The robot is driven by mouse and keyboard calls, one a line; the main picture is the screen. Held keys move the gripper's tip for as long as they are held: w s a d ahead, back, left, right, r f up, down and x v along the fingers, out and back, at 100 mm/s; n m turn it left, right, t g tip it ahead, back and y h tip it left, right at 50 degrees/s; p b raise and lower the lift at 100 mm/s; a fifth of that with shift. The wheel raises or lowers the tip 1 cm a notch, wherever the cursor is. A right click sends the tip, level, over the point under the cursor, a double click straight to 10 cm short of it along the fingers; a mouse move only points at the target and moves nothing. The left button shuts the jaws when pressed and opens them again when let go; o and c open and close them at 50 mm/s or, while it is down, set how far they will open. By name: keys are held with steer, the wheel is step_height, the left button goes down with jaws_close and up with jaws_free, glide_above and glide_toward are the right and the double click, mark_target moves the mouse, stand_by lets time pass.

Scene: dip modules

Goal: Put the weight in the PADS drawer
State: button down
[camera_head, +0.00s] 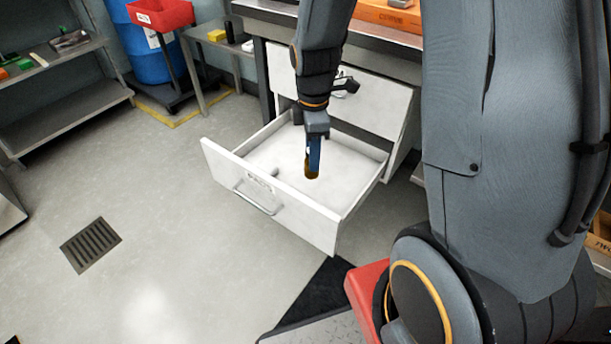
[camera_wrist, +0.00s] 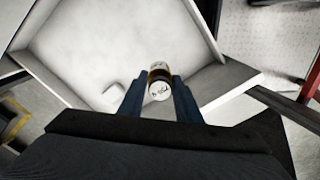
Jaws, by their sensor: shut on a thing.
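The weight (camera_head: 311,166) is a small brass-coloured cylinder held in my gripper (camera_head: 313,152). In the wrist view the weight (camera_wrist: 159,84) sits between the two blue fingertips (camera_wrist: 160,92), with a pale marked end facing the camera. The white drawer (camera_head: 208,153) is pulled open; a label with small lettering is on its front above the handle, too small to read surely. The gripper and weight are over the inside of the open drawer. In the wrist view the drawer (camera_wrist: 110,35) lies below them. I cannot tell the exact height above its floor.
A small pale block-like thing (camera_wrist: 115,93) shows in the drawer. A red bin (camera_head: 160,14) and blue barrel (camera_head: 150,62) stand at the back left. The floor left of the drawer is clear.

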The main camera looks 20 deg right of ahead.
steer(key=shift+f+b, duration=1)
steer(key=shift+f, duration=4)
steer(key=shift+f, duration=0.15)
steer(key=c, duration=1.3)
jaws_free()
